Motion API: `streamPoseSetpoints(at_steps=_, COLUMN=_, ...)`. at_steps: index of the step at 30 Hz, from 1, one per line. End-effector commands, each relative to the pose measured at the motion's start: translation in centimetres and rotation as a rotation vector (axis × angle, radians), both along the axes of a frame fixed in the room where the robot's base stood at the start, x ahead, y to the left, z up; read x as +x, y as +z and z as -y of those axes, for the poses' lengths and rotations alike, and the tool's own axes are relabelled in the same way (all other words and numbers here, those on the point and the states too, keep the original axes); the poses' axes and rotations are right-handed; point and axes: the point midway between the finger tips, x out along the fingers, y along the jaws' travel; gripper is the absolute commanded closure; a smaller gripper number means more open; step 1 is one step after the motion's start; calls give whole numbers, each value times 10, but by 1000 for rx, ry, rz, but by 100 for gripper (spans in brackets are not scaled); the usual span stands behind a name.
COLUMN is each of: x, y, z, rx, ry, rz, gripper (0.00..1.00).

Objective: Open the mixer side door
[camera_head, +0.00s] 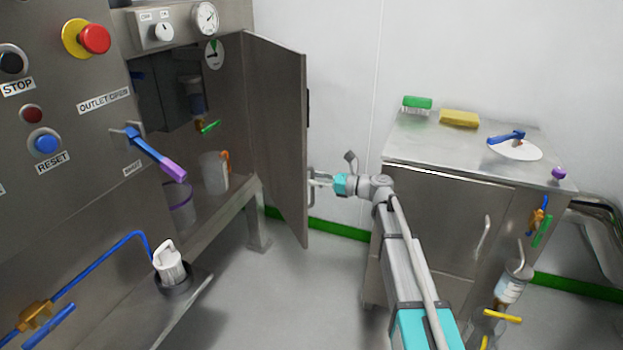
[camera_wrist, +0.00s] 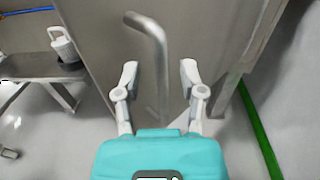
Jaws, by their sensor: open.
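The mixer side door (camera_head: 276,135) is a grey metal panel standing swung out from the mixer cabinet, whose inside shows. Its bar handle (camera_head: 311,187) is on the door's right-hand face near the free edge. In the wrist view the bent metal handle (camera_wrist: 160,65) rises between and beyond the two fingers. My gripper (camera_head: 318,182) is open at the handle, and in the wrist view its pale fingertips (camera_wrist: 160,75) stand on either side of the bar with gaps. I cannot tell whether either finger touches it.
A steel cabinet (camera_head: 450,165) stands right of my arm, with a green brush (camera_head: 417,103) and a yellow sponge (camera_head: 459,118) on top. A blue-purple lever (camera_head: 155,155) juts from the mixer panel. Grey floor (camera_head: 290,285) in front of the door is clear.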

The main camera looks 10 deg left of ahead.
Motion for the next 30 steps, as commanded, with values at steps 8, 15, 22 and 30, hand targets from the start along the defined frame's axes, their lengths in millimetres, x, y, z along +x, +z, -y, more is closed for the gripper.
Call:
streamPoseSetpoints(at_steps=8, x=-4, y=0, z=42, rx=0, ry=-3, rz=0, gripper=48)
streamPoseSetpoints(at_steps=15, x=-7, y=0, z=76, rx=0, ry=0, rz=0, gripper=48)
streamPoseSetpoints(at_steps=22, x=-8, y=0, z=96, rx=0, ry=1, rz=0, gripper=48)
streamPoseSetpoints(at_steps=30, x=-9, y=0, z=100, rx=0, ry=2, rz=0, gripper=48)
